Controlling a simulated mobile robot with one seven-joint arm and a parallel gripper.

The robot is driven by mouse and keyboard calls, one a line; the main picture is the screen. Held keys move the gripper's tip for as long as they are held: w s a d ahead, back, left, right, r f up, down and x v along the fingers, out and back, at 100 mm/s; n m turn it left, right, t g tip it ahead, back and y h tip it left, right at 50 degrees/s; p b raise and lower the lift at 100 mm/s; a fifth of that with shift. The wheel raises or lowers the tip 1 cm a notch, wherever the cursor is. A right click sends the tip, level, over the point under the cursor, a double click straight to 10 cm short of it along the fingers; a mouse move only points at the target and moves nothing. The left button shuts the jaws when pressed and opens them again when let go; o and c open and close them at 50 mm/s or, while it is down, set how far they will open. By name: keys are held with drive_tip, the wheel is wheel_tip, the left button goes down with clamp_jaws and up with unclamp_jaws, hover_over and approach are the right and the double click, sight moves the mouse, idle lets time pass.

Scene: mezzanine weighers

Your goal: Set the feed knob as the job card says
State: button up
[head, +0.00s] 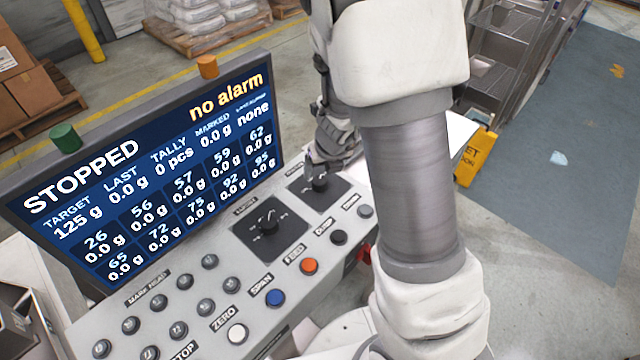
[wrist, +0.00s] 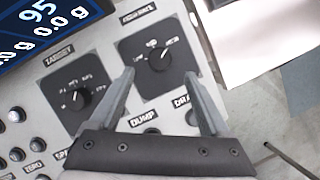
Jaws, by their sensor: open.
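The feed knob (wrist: 159,60) is a black round knob on a dark square plate, under a label that seems to read feed rate. Its light pointer mark seems to point to the upper right; the small scale words are unreadable. It also shows in the head view (head: 319,185), partly covered by my gripper. My gripper (wrist: 160,74) is open, its fingers apart on either side of the knob in the picture; I cannot tell whether they touch it. The screen (head: 150,170) reads STOPPED, no alarm, target 125 g. I see no readable job card.
The target knob (head: 268,224) sits on its own plate to the left. Several buttons line the panel, including an orange one (head: 309,265), a blue one (head: 274,297) and a white one (head: 237,333). A blank white surface (wrist: 245,35) lies beyond the panel's right edge.

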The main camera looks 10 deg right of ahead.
sight(320, 180)
drive_tip(key=b+x, duration=0.3)
drive_tip(key=x, duration=0.4)
clamp_jaws()
idle(0.3)
